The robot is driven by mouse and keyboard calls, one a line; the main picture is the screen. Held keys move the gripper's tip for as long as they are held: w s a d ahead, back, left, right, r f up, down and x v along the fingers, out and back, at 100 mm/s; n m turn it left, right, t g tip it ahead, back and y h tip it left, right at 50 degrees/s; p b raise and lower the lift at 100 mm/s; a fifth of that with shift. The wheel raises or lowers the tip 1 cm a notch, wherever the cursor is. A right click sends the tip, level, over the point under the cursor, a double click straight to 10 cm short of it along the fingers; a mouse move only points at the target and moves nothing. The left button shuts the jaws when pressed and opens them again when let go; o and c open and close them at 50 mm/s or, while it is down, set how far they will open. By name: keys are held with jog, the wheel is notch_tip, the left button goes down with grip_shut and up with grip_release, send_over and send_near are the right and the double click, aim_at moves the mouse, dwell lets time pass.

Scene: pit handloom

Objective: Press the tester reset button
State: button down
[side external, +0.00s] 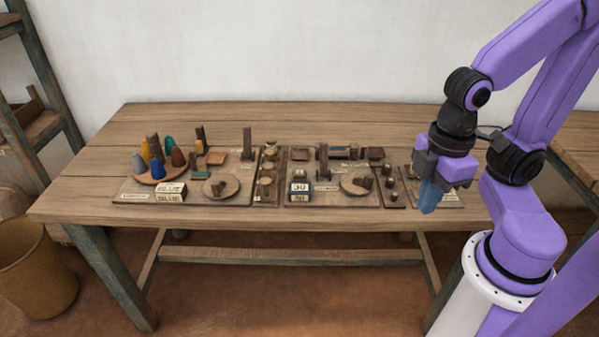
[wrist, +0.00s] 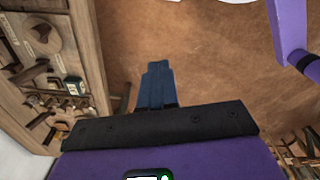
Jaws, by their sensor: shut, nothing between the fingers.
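My gripper (side external: 429,198) is shut and empty, with its blue fingers pointing down at the right end of the table, by the front edge. It partly hides the rightmost board (side external: 446,201). In the wrist view the closed fingers (wrist: 156,70) show against the brown floor, to the right of the table edge. I cannot pick out the tester reset button in either view. Several boards with small fixtures lie on the table, among them the middle board (side external: 328,201) with a round disc (side external: 357,184) and a "30" block (side external: 299,188).
The wooden table (side external: 300,115) is clear along its back. The left board (side external: 125,192) holds several coloured cones and a "BLUE" block (side external: 171,190). Upright posts (side external: 247,142) and (side external: 323,160) rise from the boards. A bin (side external: 35,270) stands on the floor at left.

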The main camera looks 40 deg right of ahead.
jog(key=w+a+f+m+t+y, duration=0.15)
jog(key=w+a, duration=0.35)
jog(key=w, duration=0.5)
jog(key=m+t+h, duration=0.3)
jog(key=t, duration=0.5)
send_over(301, 174)
notch_tip(301, 174, down, 7)
jog(key=shift+r, duration=0.15)
jog(key=shift+d+g+y, duration=0.1)
jog(key=shift+g+y, duration=0.15)
jog(key=shift+y, duration=0.1)
jog(key=shift+f, duration=4.4)
jog(key=shift+f, duration=0.15)
jog(key=shift+f, duration=0.3)
